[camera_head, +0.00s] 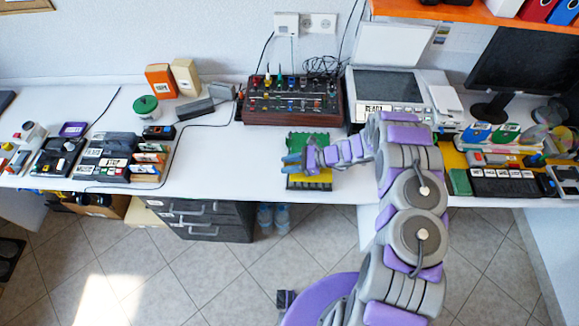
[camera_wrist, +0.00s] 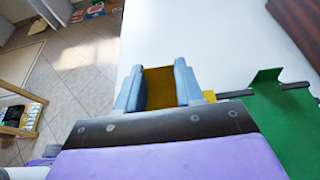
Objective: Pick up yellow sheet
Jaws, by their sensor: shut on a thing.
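The yellow sheet (camera_wrist: 160,86) shows between the two grey-blue fingers of my gripper (camera_wrist: 160,78) in the wrist view. A little more yellow shows just right of the right finger. My gripper is shut on the sheet. In the head view my gripper (camera_head: 291,161) is over a green holder (camera_head: 308,142) near the front edge of the white table, and yellow (camera_head: 318,183) shows at the holder's front. The green holder is also at the right in the wrist view (camera_wrist: 285,125). The sheet's lower part is hidden behind my gripper.
Behind the holder stands a control box (camera_head: 292,100) with knobs and cables. A printer (camera_head: 390,92) is to its right, beside my arm. Several devices and small boxes (camera_head: 125,155) crowd the left. The table (camera_head: 225,165) is bare left of the holder.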

